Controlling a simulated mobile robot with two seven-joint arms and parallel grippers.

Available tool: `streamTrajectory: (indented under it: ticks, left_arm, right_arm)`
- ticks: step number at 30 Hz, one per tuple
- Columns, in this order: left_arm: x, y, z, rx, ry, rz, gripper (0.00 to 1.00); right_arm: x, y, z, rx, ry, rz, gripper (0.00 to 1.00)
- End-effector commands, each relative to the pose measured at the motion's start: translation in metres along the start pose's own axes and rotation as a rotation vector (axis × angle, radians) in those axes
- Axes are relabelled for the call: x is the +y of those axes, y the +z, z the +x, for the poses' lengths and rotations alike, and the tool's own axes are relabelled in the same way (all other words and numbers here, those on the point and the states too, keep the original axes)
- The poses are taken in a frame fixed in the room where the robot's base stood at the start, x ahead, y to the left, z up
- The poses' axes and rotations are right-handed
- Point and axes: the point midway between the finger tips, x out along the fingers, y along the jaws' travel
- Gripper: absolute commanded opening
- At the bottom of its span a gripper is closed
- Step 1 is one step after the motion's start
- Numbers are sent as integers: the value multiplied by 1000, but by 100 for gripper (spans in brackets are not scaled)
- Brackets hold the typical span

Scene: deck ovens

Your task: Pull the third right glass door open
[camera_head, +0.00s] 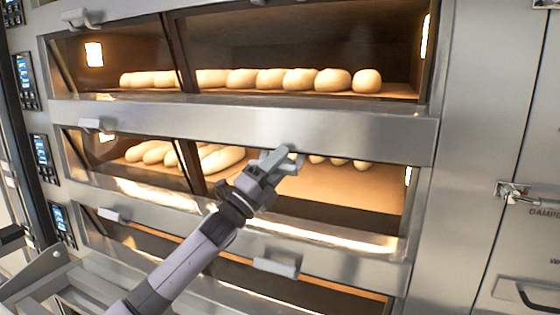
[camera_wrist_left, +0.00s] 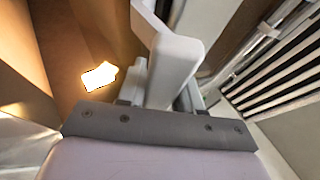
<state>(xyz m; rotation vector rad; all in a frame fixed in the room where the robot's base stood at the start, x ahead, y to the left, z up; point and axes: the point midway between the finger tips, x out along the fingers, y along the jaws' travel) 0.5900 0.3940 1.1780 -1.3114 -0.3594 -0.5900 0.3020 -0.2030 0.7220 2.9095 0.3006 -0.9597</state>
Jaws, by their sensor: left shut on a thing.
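The right glass door (camera_head: 335,195) of the middle oven deck in the head view shows lit loaves and a pale deck floor behind it. My left gripper (camera_head: 284,160) is at this door's top edge, shut on its grey handle, which the fingers mostly hide. The left wrist view shows light grey gripper parts (camera_wrist_left: 172,68) close up; I cannot separate finger from handle there. I cannot tell whether the door is ajar. My right gripper is not in view.
Another right door with a grey handle (camera_head: 277,266) lies below, and a lit deck with several loaves (camera_head: 300,79) lies above. Control panels (camera_head: 42,150) line the left side. A steel cabinet with a latch (camera_head: 512,191) stands at the right.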

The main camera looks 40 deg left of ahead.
Motion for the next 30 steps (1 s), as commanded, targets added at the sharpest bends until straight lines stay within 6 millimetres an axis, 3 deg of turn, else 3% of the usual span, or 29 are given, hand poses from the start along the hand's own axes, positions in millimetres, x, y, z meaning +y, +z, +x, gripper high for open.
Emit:
streamTrajectory:
  ticks: [2, 3, 5, 17, 30]
  left_arm:
    - [0, 0, 0, 1, 1, 1, 0]
    - [1, 0, 0, 1, 1, 1, 41]
    - [1, 0, 0, 1, 0, 1, 55]
    - [2, -1, -7, 0, 1, 1, 55]
    - [2, -1, -61, 0, 2, 1, 55]
  right_arm:
    - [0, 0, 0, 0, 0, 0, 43]
    - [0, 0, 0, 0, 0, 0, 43]
    - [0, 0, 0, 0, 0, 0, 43]
    - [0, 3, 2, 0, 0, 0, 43]
    - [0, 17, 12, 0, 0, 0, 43]
